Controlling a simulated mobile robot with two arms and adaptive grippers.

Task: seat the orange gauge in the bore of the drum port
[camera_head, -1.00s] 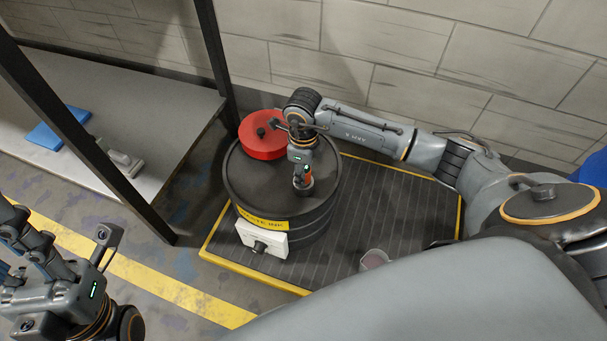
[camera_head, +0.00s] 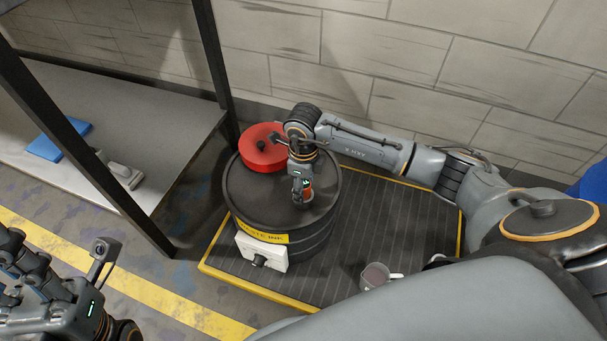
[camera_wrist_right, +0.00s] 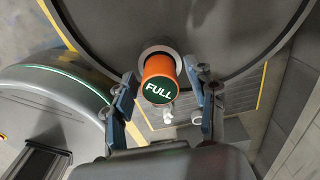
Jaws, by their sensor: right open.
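The orange gauge (camera_wrist_right: 160,72) has a green top face reading FULL. It stands at the drum port (camera_wrist_right: 152,49), whose grey ring shows around its base in the right wrist view; how deep it sits in the bore I cannot tell. My right gripper (camera_wrist_right: 163,84) is open, with a finger on each side of the gauge and gaps visible between. In the head view my right gripper (camera_head: 302,197) is over the top of the black drum (camera_head: 250,195), and a bit of orange (camera_head: 307,187) shows beside it. My left gripper (camera_head: 98,272) is at the lower left, partly cut off, away from the drum.
A red round can (camera_head: 262,150) sits on the drum's rear left. A white box (camera_head: 262,252) is on the drum's front. A mug (camera_head: 376,276) stands on the yellow-edged pallet (camera_head: 400,225). A shelf (camera_head: 170,125) with a blue item (camera_head: 58,140) is at left, behind a dark post.

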